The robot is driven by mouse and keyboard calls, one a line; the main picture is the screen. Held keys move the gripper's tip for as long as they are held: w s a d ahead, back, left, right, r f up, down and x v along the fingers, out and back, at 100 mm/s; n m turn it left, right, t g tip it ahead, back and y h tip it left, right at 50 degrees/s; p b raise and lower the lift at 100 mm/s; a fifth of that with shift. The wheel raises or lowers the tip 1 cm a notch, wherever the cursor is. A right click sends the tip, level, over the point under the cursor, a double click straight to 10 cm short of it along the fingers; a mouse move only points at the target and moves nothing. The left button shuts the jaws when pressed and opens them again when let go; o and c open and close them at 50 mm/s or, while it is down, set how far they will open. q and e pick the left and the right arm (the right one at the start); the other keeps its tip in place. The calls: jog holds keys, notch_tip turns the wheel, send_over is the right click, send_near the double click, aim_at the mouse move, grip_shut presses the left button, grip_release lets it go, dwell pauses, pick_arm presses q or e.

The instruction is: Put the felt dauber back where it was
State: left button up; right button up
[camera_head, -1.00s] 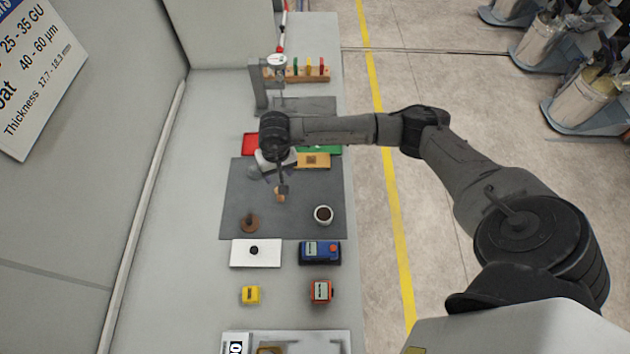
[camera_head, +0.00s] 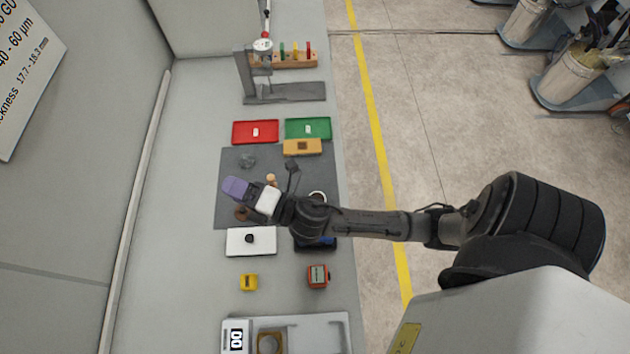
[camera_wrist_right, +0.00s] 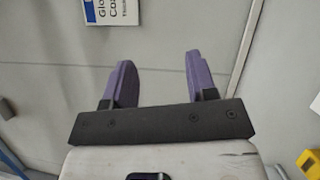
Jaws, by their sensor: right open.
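My right gripper (camera_head: 236,188) is above the left part of the grey mat (camera_head: 230,158), its purple fingers pointing left. In the right wrist view its fingers (camera_wrist_right: 159,62) are apart with nothing between them, and they face the grey wall. A small tan wooden piece (camera_head: 271,180) stands on the mat just beyond the gripper. A brown round piece (camera_head: 241,214) is on the mat, partly hidden by the gripper. I cannot tell for certain which of these is the felt dauber. A white cup (camera_head: 317,195) is mostly hidden by my arm. My left gripper is not in view.
A gauge stand (camera_head: 244,75) is farther back. A white plate (camera_head: 235,243), yellow block (camera_head: 249,282) and orange device (camera_head: 318,276) are nearer.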

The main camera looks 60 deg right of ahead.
jog(key=s+d+f+m+g+h, duration=0.1)
jog(key=s+d+f+m+g, duration=0.1)
jog(key=s+f+m+g, duration=0.2)
jog(key=s+d+f+m+g+h, duration=0.1)
jog(key=s+f+m+g+h, duration=0.1)
jog(key=s+f+m, duration=0.3)
jog(key=s+d+f+m+g+h, duration=0.1)
jog(key=s+d+f+m+g, duration=0.1)
jog(key=s+f+m+g, duration=0.3)
jog(key=shift+s+d+m+g+h, duration=0.15)
jog(key=shift+s+m, duration=0.4)
jog(key=shift+m, duration=0.3)
jog(key=shift+s+d+m+g+h, duration=0.15)
jog(key=shift+s+m, duration=0.4)
jog(key=shift+m, duration=0.3)
jog(key=s+a+f+m+g+y, duration=0.1)
jog(key=s+m+g, duration=0.1)
jog(key=s, duration=0.4)
jog(key=shift+s+f+m+g, duration=0.3)
jog(key=shift+s+g, duration=0.1)
jog(key=shift+g, duration=0.4)
jog(key=shift+a+r, duration=0.1)
